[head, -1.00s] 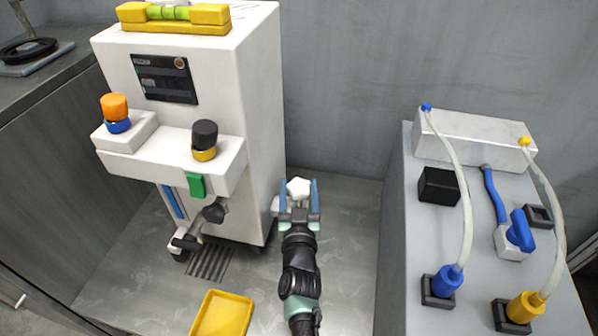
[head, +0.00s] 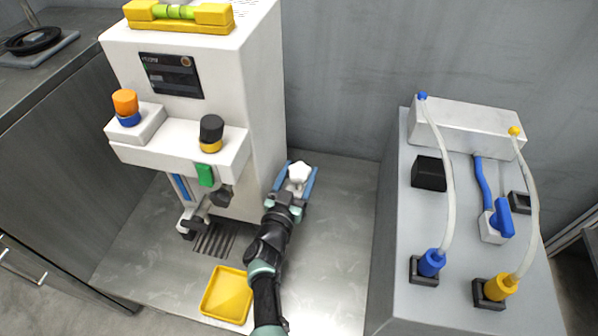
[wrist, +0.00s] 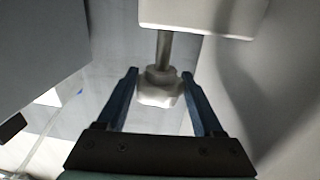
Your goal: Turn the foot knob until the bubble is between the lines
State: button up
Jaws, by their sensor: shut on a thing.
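The white foot knob (head: 299,173) is at the lower right side of the white machine (head: 262,110), low over the grey surface. In the wrist view the knob (wrist: 160,88) hangs on a metal stem under a white block, between the two blue fingers. My gripper (head: 297,180) is shut on the knob, one finger on each side; it also shows in the wrist view (wrist: 163,95). The yellow level (head: 138,13) with a green vial (head: 176,12) sits on top of the machine. The bubble's place against the lines is too small to tell.
A yellow tray (head: 206,306) lies left of my arm. A grey bench (head: 389,250) with blue and yellow plugs and hoses stands at right. The machine's front has an orange knob (head: 125,102), a black knob (head: 211,128) and a green tab (head: 205,175). The floor between machine and bench is clear.

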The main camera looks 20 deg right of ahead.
jog(key=shift+f, duration=0.1)
dwell(0.3)
jog(key=o, duration=1.4)
jog(key=shift+c, duration=0.2)
jog(key=shift+s+a+p, duration=0.4)
jog(key=shift+p, duration=0.15)
jog(key=p+v, duration=0.6)
jog(key=v, duration=0.6)
jog(key=shift+w+d+p, duration=0.1)
jog(key=shift+p, duration=0.2)
